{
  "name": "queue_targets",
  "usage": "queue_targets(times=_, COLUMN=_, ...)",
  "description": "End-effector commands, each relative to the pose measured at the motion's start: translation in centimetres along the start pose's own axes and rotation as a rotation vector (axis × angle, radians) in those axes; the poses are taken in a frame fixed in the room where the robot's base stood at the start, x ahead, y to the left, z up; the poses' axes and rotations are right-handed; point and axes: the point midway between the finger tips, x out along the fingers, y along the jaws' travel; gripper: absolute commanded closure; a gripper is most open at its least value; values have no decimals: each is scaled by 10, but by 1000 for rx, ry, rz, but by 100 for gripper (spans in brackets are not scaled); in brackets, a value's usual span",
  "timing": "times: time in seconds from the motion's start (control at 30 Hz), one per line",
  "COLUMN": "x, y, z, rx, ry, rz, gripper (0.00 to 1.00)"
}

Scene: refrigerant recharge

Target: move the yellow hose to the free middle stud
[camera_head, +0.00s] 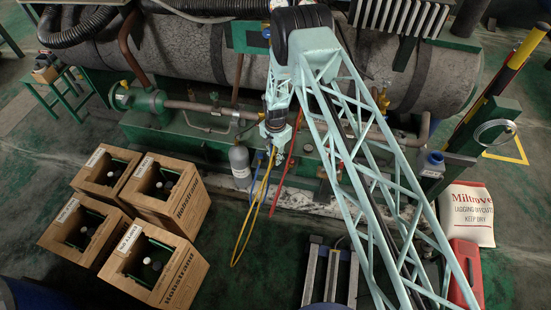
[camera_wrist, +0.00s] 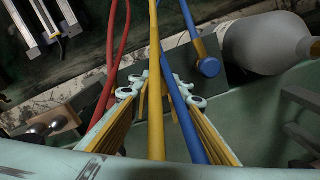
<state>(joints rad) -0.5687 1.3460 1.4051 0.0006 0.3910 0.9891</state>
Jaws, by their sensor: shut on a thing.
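The yellow hose (camera_head: 256,200) hangs in a long loop below my gripper (camera_head: 274,143), beside the green machine frame. In the wrist view the yellow hose (camera_wrist: 155,90) runs between the fingers of my gripper (camera_wrist: 158,88), which is shut on it. A blue hose (camera_wrist: 173,88) passes close to its right; I cannot tell whether the fingers touch it. A red hose (camera_wrist: 118,60) hangs to the left, apart from the fingers, and also shows in the head view (camera_head: 285,170). I cannot make out the free middle stud; my arm and gripper cover part of that area.
A grey cylinder (camera_head: 240,165) stands just left of the hoses. Wooden crates (camera_head: 155,265) with bottles stand at lower left. A large lagged vessel (camera_head: 180,48) lies behind. A white sack (camera_head: 467,213) and red container (camera_head: 466,270) stand right. Green floor is open around the hose loop.

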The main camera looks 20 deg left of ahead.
Motion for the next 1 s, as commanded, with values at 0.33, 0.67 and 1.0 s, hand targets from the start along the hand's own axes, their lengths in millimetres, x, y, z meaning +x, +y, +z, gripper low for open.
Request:
queue_targets(times=0.33, x=0, y=0, z=0, rx=0, ry=0, rz=0, gripper=68)
queue_targets(times=0.67, x=-1, y=0, z=0, rx=0, ry=0, rz=0, gripper=68)
queue_targets(times=1.0, x=-21, y=-1, z=0, rx=0, ry=1, rz=-1, gripper=68)
